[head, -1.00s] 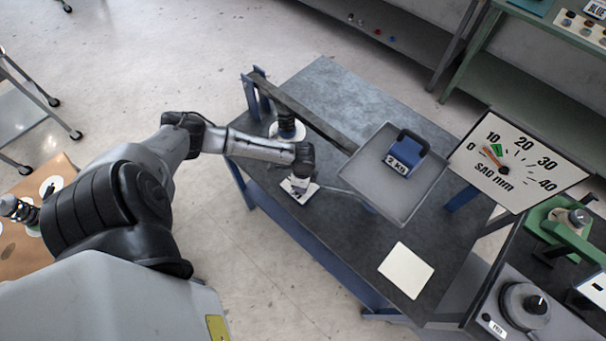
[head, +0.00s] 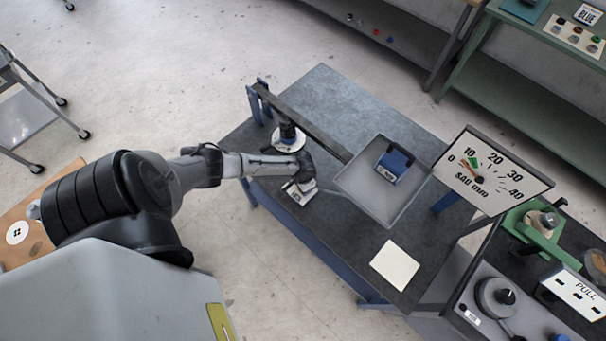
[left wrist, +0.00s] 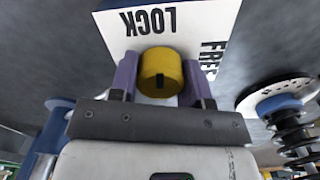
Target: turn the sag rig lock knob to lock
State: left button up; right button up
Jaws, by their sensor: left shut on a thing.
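The yellow lock knob (left wrist: 160,74) shows in the left wrist view, on a white plate (left wrist: 117,30) lettered LOCK and FREE. The LOCK lettering lies just beyond the knob and FREE lies to its right. A dark mark is on the knob's near side. My left gripper (left wrist: 164,82) is shut on the knob, one purple finger on each side. In the head view my left gripper (head: 298,190) is at the small white plate near the table's left edge, and it hides the knob. My right gripper is not in view.
A spring with a white disc (head: 288,139) stands close behind my left gripper; its coils show in the wrist view. A grey tray (head: 350,182) with a blue 2 KG weight (head: 393,165) is to the right.

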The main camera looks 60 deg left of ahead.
pick_arm(q)
jog(key=shift+r+n+p, duration=0.1)
jog(key=shift+n+p, duration=0.2)
jog(key=shift+n, duration=0.1)
jog(key=shift+w, duration=0.1)
jog(key=o, duration=0.9)
